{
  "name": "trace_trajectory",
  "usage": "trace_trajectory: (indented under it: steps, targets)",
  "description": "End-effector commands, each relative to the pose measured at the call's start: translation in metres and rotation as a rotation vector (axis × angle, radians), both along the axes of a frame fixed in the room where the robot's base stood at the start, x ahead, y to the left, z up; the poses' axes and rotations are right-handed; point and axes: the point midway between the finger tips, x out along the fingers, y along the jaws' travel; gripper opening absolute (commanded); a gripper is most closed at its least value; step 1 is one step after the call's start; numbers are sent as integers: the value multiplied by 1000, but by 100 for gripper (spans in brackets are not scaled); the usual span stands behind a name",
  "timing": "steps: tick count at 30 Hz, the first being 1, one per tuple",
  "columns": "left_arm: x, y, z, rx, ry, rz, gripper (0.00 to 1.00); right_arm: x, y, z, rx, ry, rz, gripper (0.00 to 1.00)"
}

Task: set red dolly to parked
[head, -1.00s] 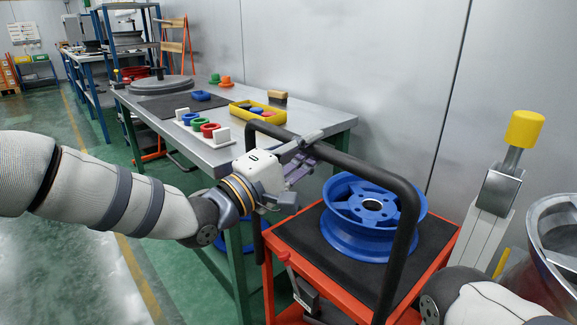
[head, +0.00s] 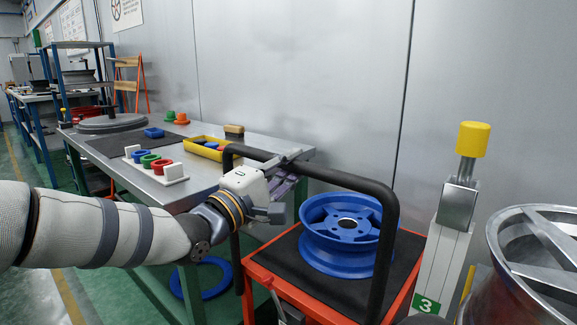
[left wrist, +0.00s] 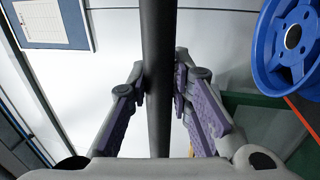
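The red dolly (head: 268,287) stands in front of me in the head view, with a black mat on top and a black tubular handle (head: 386,235) on its near side. A blue wheel (head: 346,250) lies on the mat. My left gripper (head: 285,180) is at the left part of the handle's top bar. In the left wrist view, its purple-padded fingers (left wrist: 160,88) are on both sides of the black bar and appear to touch it. The blue wheel also shows at that view's upper right (left wrist: 285,55). My right gripper is out of view.
A steel workbench (head: 200,185) with coloured rings and a yellow tray (head: 205,147) stands left of the dolly. A blue ring (head: 205,278) is beneath it. A grey post (head: 440,255) with a yellow top and a silver wheel (head: 540,250) are close on the right. The wall is behind.

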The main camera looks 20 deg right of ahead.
Motion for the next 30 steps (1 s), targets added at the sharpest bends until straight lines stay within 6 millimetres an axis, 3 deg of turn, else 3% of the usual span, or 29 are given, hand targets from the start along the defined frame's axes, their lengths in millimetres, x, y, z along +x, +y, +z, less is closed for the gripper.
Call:
trace_trajectory:
  steps: [1,3,14,24,30]
  targets:
    - [1,0,5,-8,-6,2,28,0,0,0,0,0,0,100]
    - [1,0,5,-7,-6,2,40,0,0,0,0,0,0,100]
    - [-3,6,0,-2,0,1,40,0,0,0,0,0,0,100]
    - [-49,74,-15,-6,-1,3,40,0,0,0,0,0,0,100]
    - [-64,95,-20,-5,-5,1,40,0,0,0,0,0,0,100]
